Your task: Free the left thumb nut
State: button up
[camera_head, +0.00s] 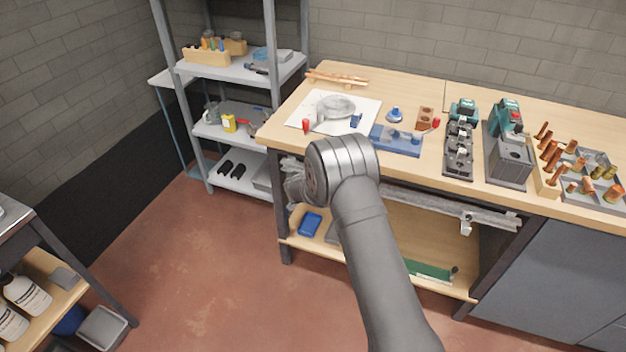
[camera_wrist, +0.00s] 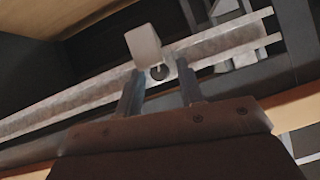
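In the wrist view, a pale block (camera_wrist: 143,45) sits on a long light metal rail (camera_wrist: 70,107). A small dark round knob (camera_wrist: 158,73), perhaps the thumb nut, shows at the block's lower edge. My gripper (camera_wrist: 160,77) is open, its two fingers apart on either side of the knob with clear gaps. I cannot tell how far the knob lies beyond the fingertips. In the head view the rail (camera_head: 430,200) runs under the bench's front edge, with a pale bracket (camera_head: 467,224) at its right part. My arm hides the rail's left part.
The wooden workbench (camera_head: 400,85) holds a white sheet (camera_head: 360,105), a blue tray (camera_head: 397,140), dark fixtures (camera_head: 458,150) and copper fittings (camera_head: 560,160). A grey shelf unit (camera_head: 240,72) stands at the left. A lower bench shelf (camera_head: 385,260) lies below the rail. The floor in front is clear.

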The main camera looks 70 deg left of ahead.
dwell(0.8)
jog(key=c, duration=0.5)
